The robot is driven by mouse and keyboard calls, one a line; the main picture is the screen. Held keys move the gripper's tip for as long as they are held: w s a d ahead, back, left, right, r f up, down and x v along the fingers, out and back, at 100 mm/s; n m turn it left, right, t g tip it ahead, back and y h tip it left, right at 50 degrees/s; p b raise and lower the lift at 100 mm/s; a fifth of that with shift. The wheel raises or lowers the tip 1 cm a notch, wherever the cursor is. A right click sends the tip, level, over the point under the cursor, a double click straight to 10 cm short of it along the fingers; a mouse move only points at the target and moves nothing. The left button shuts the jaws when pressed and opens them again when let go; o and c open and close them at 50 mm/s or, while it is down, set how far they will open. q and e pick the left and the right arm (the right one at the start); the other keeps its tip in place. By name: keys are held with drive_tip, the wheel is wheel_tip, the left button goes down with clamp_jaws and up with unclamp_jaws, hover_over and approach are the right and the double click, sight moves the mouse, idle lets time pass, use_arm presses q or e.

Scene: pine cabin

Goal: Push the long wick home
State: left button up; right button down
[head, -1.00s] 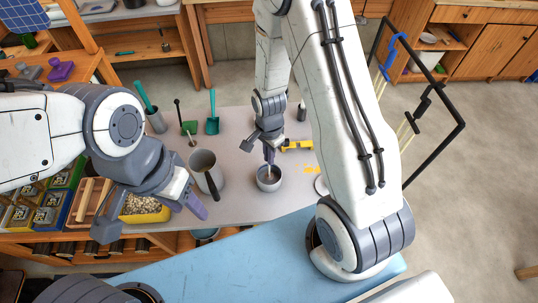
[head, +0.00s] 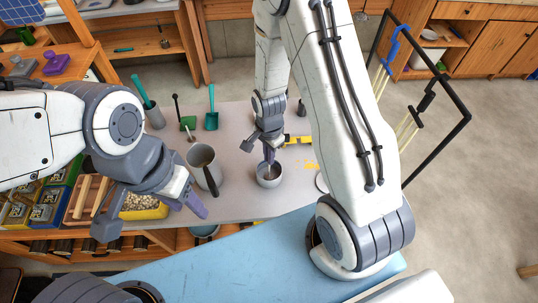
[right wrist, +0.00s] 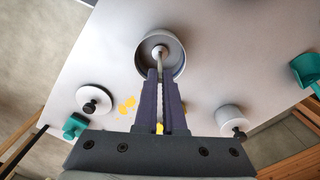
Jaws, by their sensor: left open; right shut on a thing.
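My right gripper (right wrist: 160,85) is shut on a thin pale wick (right wrist: 159,62) and points down at a small round grey cup (head: 269,181) on the table. In the right wrist view the cup (right wrist: 179,45) lies just past the fingertips. The wick runs from between the fingers into the cup and meets a small round pale piece inside it. How deep the wick sits is hidden. My left gripper (head: 150,215) is open and empty, over the left front edge of the table near a yellow bin.
A grey jug (head: 201,157) with a dark handle stands left of the cup. Teal tools and a holder (head: 155,118) stand further back. Yellow patches (head: 306,164) and a yellow tool (head: 298,139) lie right of the cup. A black rack (head: 462,125) stands at the right.

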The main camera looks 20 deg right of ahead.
drive_tip(key=shift+f, duration=0.25)
drive_tip(key=c, duration=0.9)
unclamp_jaws()
